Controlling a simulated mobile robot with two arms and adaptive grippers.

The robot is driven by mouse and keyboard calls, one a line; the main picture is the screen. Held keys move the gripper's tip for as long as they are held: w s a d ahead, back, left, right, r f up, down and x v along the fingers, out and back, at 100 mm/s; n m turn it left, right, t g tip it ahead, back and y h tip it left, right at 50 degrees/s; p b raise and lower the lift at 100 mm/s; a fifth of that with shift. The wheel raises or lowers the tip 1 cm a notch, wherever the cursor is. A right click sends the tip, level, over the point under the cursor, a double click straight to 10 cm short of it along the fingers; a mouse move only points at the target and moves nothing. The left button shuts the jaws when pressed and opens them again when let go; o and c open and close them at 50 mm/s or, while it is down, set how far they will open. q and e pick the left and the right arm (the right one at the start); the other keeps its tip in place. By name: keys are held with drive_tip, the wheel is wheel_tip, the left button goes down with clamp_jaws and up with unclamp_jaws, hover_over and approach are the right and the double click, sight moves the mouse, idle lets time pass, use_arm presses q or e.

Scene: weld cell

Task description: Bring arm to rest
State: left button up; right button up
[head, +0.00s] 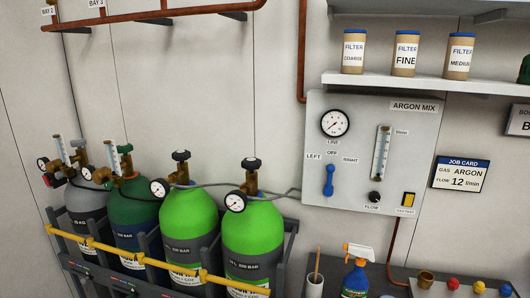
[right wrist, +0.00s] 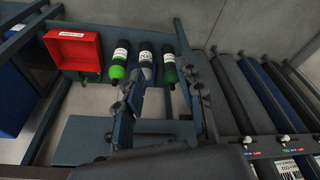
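No arm or gripper of mine shows in the head view. In the right wrist view my right gripper (right wrist: 165,95) has its two dark fingers spread apart, with nothing visible between them. Beyond the fingertips are three small bottles, one green (right wrist: 119,66), one grey (right wrist: 146,65) and one dark green (right wrist: 169,70). I cannot tell the exact distance to them. My left gripper is in neither view.
Gas cylinders (head: 188,225) stand in a rack behind a yellow bar (head: 135,257). An argon panel (head: 360,112) hangs on the wall under a shelf (head: 400,84). A spray bottle (head: 355,278) stands below.

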drive_tip(key=s+d+f+b, duration=0.1)
drive_tip(key=s+f, duration=0.5)
drive_tip(key=f, duration=0.4)
drive_tip(key=s+d+f+g+b, duration=0.1)
drive_tip(key=s+f+b, duration=0.1)
drive_tip(key=s+f, duration=0.5)
drive_tip(key=s+d+f+b, duration=0.1)
drive_tip(key=s+f, duration=0.5)
drive_tip(key=f, duration=0.8)
drive_tip(key=shift+s+d+f+g, duration=0.2)
drive_tip(key=shift+s+g, duration=0.05)
drive_tip(key=shift+g, duration=0.15)
